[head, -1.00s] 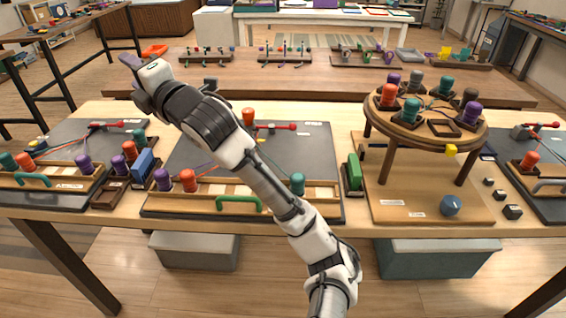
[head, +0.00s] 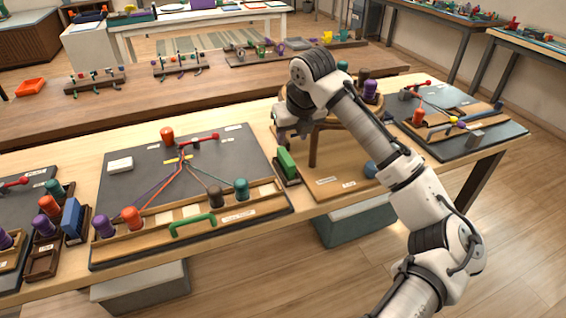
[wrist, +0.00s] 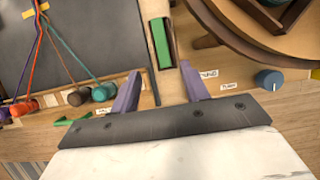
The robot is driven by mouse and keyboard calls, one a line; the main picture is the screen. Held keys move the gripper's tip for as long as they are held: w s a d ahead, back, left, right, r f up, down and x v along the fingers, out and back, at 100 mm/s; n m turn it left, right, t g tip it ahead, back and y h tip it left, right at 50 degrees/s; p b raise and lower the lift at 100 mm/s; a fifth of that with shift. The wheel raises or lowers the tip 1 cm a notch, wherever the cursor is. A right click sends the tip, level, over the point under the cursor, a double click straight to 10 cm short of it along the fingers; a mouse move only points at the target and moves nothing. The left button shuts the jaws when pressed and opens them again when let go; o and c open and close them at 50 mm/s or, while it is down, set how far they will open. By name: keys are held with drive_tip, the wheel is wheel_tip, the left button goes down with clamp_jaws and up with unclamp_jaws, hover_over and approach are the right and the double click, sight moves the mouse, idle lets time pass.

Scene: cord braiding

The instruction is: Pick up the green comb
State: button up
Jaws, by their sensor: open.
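The green comb (head: 287,163) stands on edge in a small dark holder (head: 291,181) between the middle braiding board and the round wooden stand. In the wrist view the comb (wrist: 161,42) lies just beyond my fingers, roughly in line with the gap between them. My gripper (head: 284,137) is above and close to the comb, pointing down. In the wrist view my gripper (wrist: 160,86) shows two purple fingers spread apart with nothing between them. The comb's lower part is hidden in the holder.
The round wooden stand (wrist: 235,35) with bobbins is close on the right. The middle board (head: 135,205) with cords, several bobbins and a green handle (head: 193,226) is on the left. A blue knob (wrist: 269,80) sits on the stand's base.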

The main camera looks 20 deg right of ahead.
sight(286, 156)
drive_tip(key=x, duration=0.7)
drive_tip(key=shift+r+p, duration=0.1)
drive_tip(key=shift+p, duration=0.3)
drive_tip(key=x, duration=0.1)
drive_tip(key=p+x, duration=0.1)
drive_tip(key=x, duration=0.2)
drive_tip(key=shift+w+d+f+p, duration=0.25)
drive_tip(key=shift+w+f+p, duration=0.05)
drive_tip(key=shift+w+p, duration=0.1)
drive_tip(key=shift+w+f, duration=0.1)
drive_tip(key=shift+f, duration=0.25)
drive_tip(key=shift+f, duration=0.2)
clamp_jaws()
drive_tip(key=shift+r, duration=0.25)
